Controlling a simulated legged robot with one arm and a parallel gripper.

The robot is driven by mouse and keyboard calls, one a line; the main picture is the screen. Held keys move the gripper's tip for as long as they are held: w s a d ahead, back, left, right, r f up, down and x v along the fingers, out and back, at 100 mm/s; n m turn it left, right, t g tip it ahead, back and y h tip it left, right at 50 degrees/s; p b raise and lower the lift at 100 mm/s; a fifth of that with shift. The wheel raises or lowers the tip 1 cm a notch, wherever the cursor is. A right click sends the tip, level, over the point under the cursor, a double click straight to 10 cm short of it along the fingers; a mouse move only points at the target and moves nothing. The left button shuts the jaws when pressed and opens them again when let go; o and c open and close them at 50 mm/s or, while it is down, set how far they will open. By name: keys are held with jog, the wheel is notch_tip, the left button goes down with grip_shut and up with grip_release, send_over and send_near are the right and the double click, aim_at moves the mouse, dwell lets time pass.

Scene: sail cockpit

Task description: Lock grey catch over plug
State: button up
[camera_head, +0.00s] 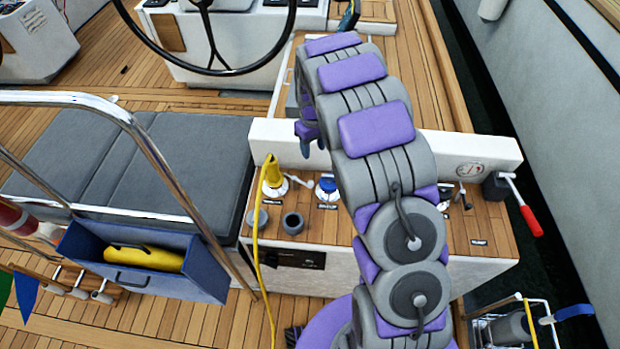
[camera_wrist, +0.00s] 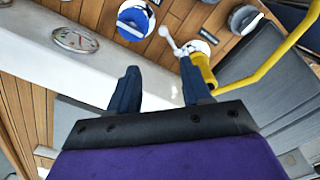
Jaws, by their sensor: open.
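The yellow plug (camera_head: 272,176) stands in a white round socket (camera_head: 276,188) on the teak console top, with a yellow cable running from it. The small pale grey catch (camera_head: 299,181) sticks out to the right of the plug, beside it and not over it. In the wrist view the catch (camera_wrist: 171,39) points away from the plug (camera_wrist: 198,72), to its upper left. My gripper (camera_wrist: 158,82) is open and empty; its right finger overlaps the plug's outline in that view. In the head view my gripper (camera_head: 312,146) hangs above and behind the console, partly hidden by my arm.
A blue-capped socket (camera_head: 328,186) sits right of the catch. A white ledge (camera_head: 455,150) runs behind the console. A red-handled crank (camera_head: 522,208) is at the right end; a grey cushioned bench (camera_head: 140,165) lies left.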

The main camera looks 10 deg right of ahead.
aim_at(311, 182)
jog(key=f, duration=0.5)
jog(key=f+b, duration=0.1)
jog(key=f, duration=0.5)
jog(key=a+f+b, duration=0.1)
jog(key=f, duration=0.4)
jog(key=shift+f, duration=0.15)
jog(key=shift+a+f, duration=0.1)
jog(key=shift+f, duration=0.5)
jog(key=shift+d, duration=0.25)
jog(key=shift+a, duration=0.1)
grip_shut()
jog(key=shift+w, duration=0.1)
